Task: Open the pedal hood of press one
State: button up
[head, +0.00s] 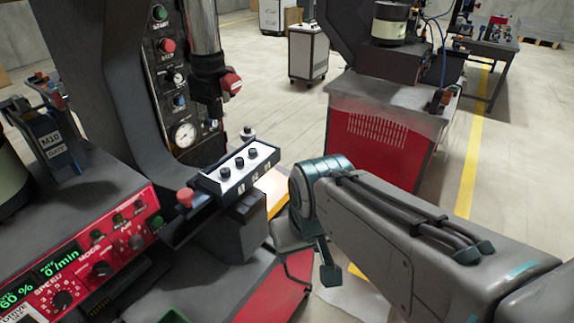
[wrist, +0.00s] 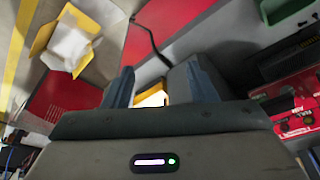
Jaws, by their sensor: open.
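A yellow piece with a pale middle (wrist: 68,42) lies low near the floor at the upper left of the wrist view, apart from the fingers. It may be the pedal hood, but I cannot tell for sure. A small bright yellow-white patch (wrist: 151,99) shows beyond the gap between the fingers. In the head view, a yellow piece (head: 272,188) shows partly behind the button box.
The button box (head: 240,165) juts out beside my arm. The red feeder panel (head: 90,260) is at lower left. A black cable (wrist: 148,38) runs near the fingers. A second red machine (head: 385,140) stands behind my arm. The floor at right, with a yellow line (head: 470,170), is open.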

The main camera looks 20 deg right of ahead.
aim_at(274, 183)
jog(key=z, duration=0.6)
jog(key=k, duration=0.7)
jog(key=z, duration=0.9)
jog(key=k, duration=0.6)
jog(key=z, duration=0.55)
jog(key=i, duration=1.2)
jog(key=u, duration=1.3)
jog(key=i, duration=0.75)
jog(key=u, duration=0.9)
